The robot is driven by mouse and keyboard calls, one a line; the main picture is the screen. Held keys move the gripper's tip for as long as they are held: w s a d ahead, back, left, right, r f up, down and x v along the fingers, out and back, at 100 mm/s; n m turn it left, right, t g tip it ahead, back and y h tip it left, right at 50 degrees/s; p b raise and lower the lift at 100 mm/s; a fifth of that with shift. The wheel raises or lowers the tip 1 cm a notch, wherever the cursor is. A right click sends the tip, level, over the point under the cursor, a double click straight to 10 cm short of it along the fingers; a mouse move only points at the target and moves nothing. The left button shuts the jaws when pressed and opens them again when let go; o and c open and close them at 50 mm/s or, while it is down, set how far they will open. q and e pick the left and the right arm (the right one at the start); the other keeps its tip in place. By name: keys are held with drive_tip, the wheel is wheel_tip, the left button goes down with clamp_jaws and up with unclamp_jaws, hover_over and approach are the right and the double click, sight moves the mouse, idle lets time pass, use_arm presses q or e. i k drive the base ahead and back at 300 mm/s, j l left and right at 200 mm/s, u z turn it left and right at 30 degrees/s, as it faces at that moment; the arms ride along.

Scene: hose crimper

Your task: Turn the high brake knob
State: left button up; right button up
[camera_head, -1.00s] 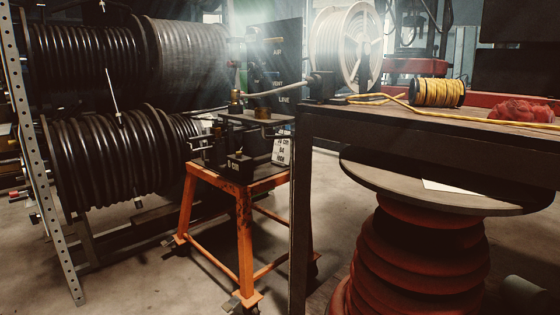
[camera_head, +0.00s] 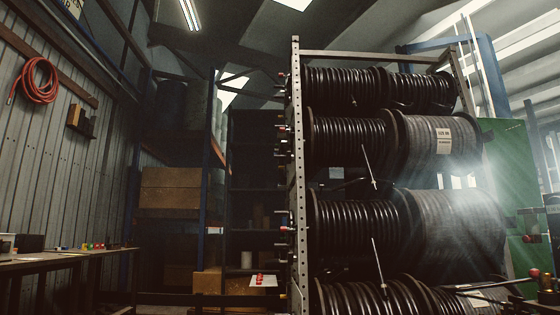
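A tall metal rack (camera_head: 300,180) holds several rows of black hose reels right of the middle in the head view. Small knob-like parts, some with red, stick out to the left of its front post. One group is near the top (camera_head: 284,76), one is lower (camera_head: 283,129), and another is lower still (camera_head: 284,230). They are small and dark, so I cannot tell exactly which is the high brake knob. Neither of my grippers is in view.
A workbench (camera_head: 62,258) with small items runs along the left wall, below a coiled red hose (camera_head: 38,80). Shelves with cardboard boxes (camera_head: 170,188) stand behind. A green panel (camera_head: 508,190) is right of the rack. A white sheet with red items (camera_head: 262,281) lies left of the rack's post.

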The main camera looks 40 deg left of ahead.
sight(289, 156)
drive_tip(key=k+j, duration=0.1)
drive_tip(key=j, duration=0.65)
drive_tip(key=k+j, duration=0.1)
drive_tip(key=j, duration=0.65)
drive_tip(key=k+j, duration=0.1)
drive_tip(key=j, duration=0.6)
drive_tip(key=k+j, duration=0.1)
drive_tip(key=j, duration=1.4)
drive_tip(key=k+j, duration=0.15)
drive_tip(key=j, duration=0.6)
